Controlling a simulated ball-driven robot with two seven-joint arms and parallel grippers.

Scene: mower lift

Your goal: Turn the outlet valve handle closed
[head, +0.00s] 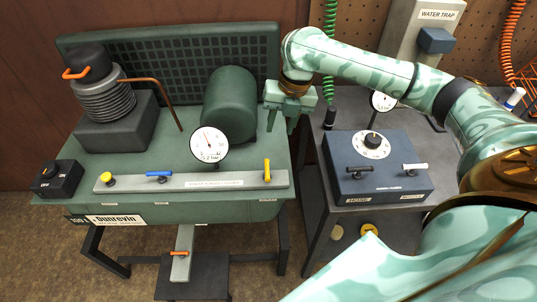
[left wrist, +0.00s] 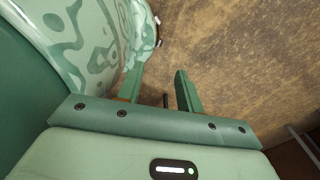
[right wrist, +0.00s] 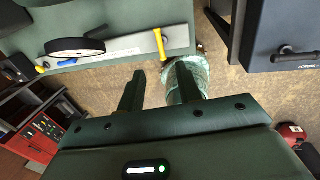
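A light manifold bar (head: 215,181) runs along the front of the green compressor. At its right end is a yellow lever handle (head: 267,171), lying across the bar. A blue lever handle (head: 158,174) lies along the bar, and a yellow knob (head: 108,180) sits at its left end. The bar's lettering is too small to tell which is the outlet. My right gripper (head: 280,127) is open and empty, above and behind the yellow lever. The lever (right wrist: 160,46) shows beyond its fingers in the right wrist view. My left gripper (left wrist: 160,83) is open and empty over floor.
A round gauge (head: 208,143) stands behind the bar, and a green tank (head: 230,103) lies behind it. A dark blue box (head: 377,168) with a dial and two handles sits on the right bench. A narrow gap separates compressor and bench. An orange handle (head: 179,253) is below.

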